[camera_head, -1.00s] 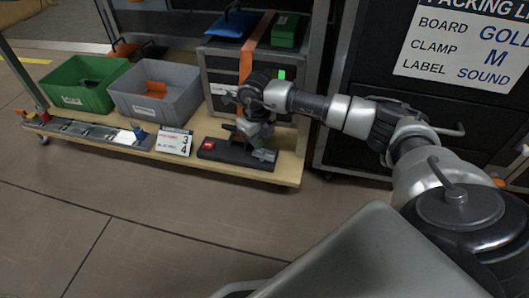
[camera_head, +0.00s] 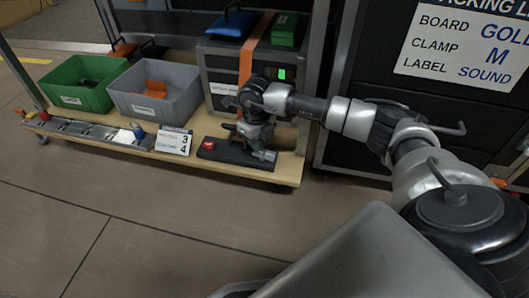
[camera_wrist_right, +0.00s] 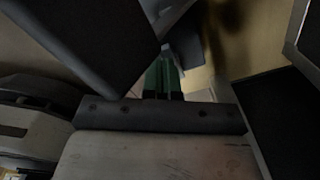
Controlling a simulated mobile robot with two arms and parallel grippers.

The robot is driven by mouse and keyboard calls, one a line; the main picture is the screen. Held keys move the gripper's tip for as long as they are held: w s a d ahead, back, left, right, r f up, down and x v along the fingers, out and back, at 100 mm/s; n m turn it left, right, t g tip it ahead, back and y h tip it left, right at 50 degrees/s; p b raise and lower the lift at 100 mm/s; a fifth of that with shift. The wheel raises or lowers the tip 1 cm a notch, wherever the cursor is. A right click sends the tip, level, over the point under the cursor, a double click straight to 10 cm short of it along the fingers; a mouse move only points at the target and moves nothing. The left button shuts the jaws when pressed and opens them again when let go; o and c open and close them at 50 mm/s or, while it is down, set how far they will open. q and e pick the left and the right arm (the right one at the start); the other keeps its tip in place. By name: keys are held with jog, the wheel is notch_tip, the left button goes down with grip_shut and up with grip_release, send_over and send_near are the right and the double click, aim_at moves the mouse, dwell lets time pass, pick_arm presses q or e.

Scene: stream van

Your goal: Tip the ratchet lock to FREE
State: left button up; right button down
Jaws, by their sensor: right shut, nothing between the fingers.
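A dark flat base (camera_head: 238,153) with a red patch at its left end and a grey plate at its right end lies on the wooden shelf. It appears to carry the ratchet lock, but my gripper hides the mechanism and any FREE marking. My right gripper (camera_head: 250,130) is low over the middle of this base, shut with nothing held. I cannot tell whether it touches anything. In the right wrist view, a green upright part (camera_wrist_right: 162,78) shows between dark surfaces, too close and dim to identify. My left gripper is not in view.
A green bin (camera_head: 82,99) and a grey bin (camera_head: 158,108) stand left on the shelf. A number card (camera_head: 173,141) stands left of the base. A grey cabinet (camera_head: 222,75) is behind my gripper. The floor in front is clear.

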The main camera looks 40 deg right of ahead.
jog(key=shift+f+b, duration=0.35)
jog(key=shift+f, duration=0.55)
dwell(0.3)
notch_tip(320, 180, up, 7)
jog(key=p, duration=0.7)
jog(key=shift+r, duration=0.1)
dwell(0.3)
